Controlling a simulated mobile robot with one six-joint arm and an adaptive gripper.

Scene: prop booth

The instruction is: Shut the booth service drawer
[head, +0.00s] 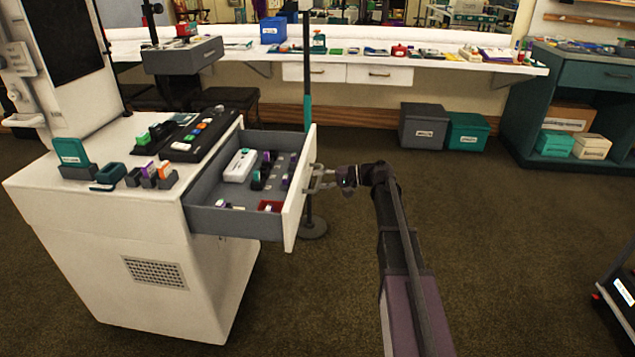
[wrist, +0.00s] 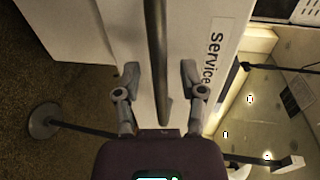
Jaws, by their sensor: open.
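The booth service drawer (head: 240,221) is pulled well out of the white booth cabinet (head: 120,215), and small items lie inside it. Its white front panel (head: 301,190) faces my gripper (head: 321,178). In the wrist view, the panel with its "Service" label (wrist: 213,58) fills the middle. A long grey bar handle (wrist: 157,50) runs between the two fingers of my gripper (wrist: 160,74). The fingers are open, one on each side of the bar, with gaps visible. Contact with the panel cannot be told.
A control panel with coloured buttons (head: 188,138) and small holders (head: 150,176) sit on the cabinet top. A thin post on a round base (head: 313,229) stands just behind the drawer front. Grey (head: 423,126) and teal (head: 467,132) bins stand farther back.

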